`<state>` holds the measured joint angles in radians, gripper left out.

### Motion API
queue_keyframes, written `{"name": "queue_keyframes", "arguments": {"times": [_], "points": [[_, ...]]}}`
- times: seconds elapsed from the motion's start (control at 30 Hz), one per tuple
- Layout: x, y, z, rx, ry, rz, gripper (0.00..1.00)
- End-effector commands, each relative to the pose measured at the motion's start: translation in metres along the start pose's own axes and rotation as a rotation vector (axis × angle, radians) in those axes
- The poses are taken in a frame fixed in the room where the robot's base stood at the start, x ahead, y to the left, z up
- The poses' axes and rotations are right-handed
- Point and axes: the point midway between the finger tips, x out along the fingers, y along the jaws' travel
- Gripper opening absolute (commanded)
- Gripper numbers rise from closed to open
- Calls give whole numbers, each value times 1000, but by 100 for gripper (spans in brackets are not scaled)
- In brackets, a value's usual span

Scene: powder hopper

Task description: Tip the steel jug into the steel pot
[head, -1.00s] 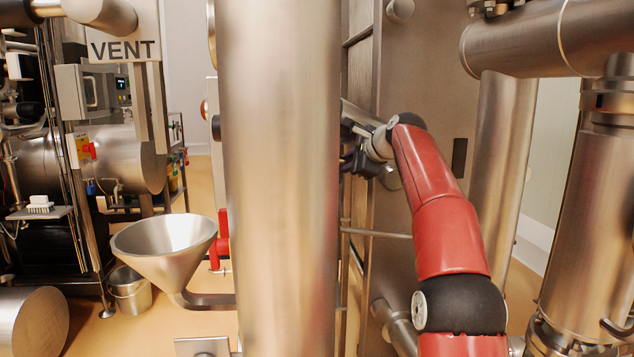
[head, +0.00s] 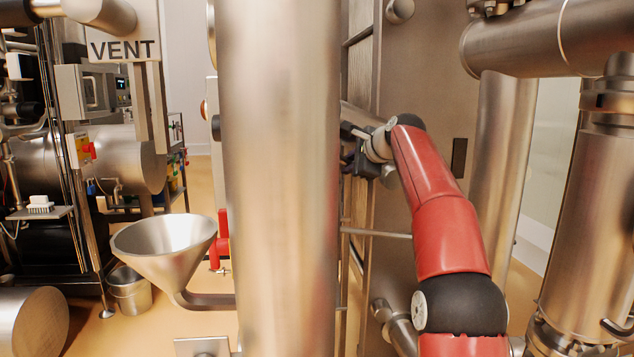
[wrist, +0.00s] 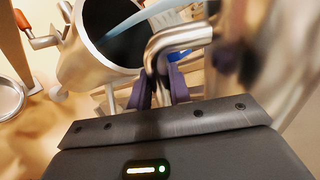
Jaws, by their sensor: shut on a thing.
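The steel jug (wrist: 80,70) is at the upper left of the wrist view, tilted, with a dark round face and a pale blue band across it. Its bent steel handle (wrist: 180,40) runs between the fingers of my gripper (wrist: 162,92), which is shut on it. In the head view the thick column hides the jug and my fingertips; only my wrist (head: 368,158) shows at its right edge. A round steel rim (wrist: 8,98) at the wrist view's left edge may be the steel pot; I cannot tell. A small steel bucket (head: 128,292) stands on the floor in the head view.
A thick steel column (head: 280,180) stands in the middle of the head view. A wide steel funnel (head: 165,245) is left of it, near a red part (head: 222,240). A ladder-like frame and steel panel (head: 440,90) are close behind my arm.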

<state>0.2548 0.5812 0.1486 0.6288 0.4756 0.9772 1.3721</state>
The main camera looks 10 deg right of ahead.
Motion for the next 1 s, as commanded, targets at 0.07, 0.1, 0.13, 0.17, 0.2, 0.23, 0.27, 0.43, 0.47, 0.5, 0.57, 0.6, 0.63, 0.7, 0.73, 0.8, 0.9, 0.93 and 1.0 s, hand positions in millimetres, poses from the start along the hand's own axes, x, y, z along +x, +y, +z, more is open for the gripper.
{"name": "queue_keyframes", "arguments": {"times": [0.07, 0.1, 0.13, 0.17, 0.2, 0.23, 0.27, 0.43, 0.47, 0.5, 0.57, 0.6, 0.63, 0.7, 0.73, 0.8, 0.9, 0.93, 1.0], "points": [[-2, -2, 1, -7, 2, -6, 0], [-2, -2, 1, -10, 4, -6, 0], [-2, -2, 0, -12, 5, -6, 0], [-2, -2, 0, -15, 7, -6, 0], [-2, -2, 0, -16, 7, -6, 0], [-2, -2, 0, -17, 8, -6, 0], [-2, -2, 0, -18, 8, -6, 0], [-1, -1, -1, -27, 14, -6, 0], [-1, -1, -1, -30, 15, -6, 0], [-1, -1, -1, -35, 17, -6, 0], [-1, -1, -1, -41, 20, -6, 0], [-1, -2, -1, -43, 22, -7, 0], [-1, -2, -1, -44, 22, -7, 0], [-1, -1, -1, -44, 23, -7, 0], [-1, -1, -1, -44, 23, -7, 0], [-1, -2, -1, -46, 24, -7, 0], [-2, -2, 0, -53, 28, -7, 0], [-2, -2, 0, -56, 29, -7, 0], [-2, -2, 0, -62, 33, -7, 0]]}}
